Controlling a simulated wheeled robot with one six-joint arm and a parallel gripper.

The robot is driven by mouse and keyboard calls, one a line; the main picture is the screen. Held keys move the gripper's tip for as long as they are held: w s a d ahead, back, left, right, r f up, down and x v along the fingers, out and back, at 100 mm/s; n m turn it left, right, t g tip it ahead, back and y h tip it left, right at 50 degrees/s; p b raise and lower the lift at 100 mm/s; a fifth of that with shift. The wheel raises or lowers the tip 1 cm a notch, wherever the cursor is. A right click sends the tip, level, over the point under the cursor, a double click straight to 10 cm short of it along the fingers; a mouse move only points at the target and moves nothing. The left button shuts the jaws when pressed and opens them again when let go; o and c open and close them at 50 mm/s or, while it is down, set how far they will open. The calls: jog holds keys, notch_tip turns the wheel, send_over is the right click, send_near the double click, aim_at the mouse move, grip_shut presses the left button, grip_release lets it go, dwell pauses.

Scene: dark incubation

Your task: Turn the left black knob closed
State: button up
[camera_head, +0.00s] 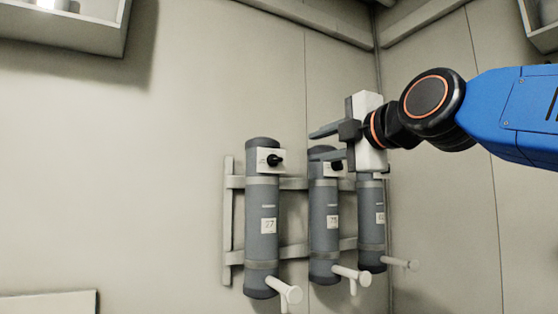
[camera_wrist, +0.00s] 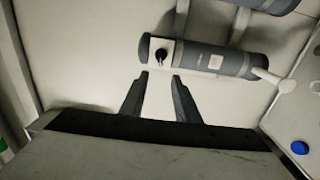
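The left black knob (camera_head: 274,160) sits on a white plate near the top of the leftmost grey cylinder (camera_head: 262,205). My gripper (camera_head: 312,146) is right of this knob and slightly higher in the head view, its two fingers pointing left. It partly covers the middle cylinder's top. In the wrist view my gripper (camera_wrist: 161,76) is open, with nothing between its fingers. A black knob (camera_wrist: 161,55) shows just beyond the fingertips, apart from them in the picture. Its cylinder seems to be the leftmost one. Whether the knob is turned open or closed I cannot tell.
The middle cylinder (camera_head: 324,220) and right cylinder (camera_head: 371,230) hang on the same wall rack (camera_head: 228,210). White handles (camera_head: 290,293) stick out low down. The wall left of the rack is clear. A blue round thing (camera_wrist: 299,148) shows in the wrist view.

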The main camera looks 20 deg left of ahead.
aim_at(278, 159)
jog(key=x, duration=1.7)
jog(key=shift+w+d+f, duration=0.1)
jog(key=shift+c, duration=0.6)
grip_shut()
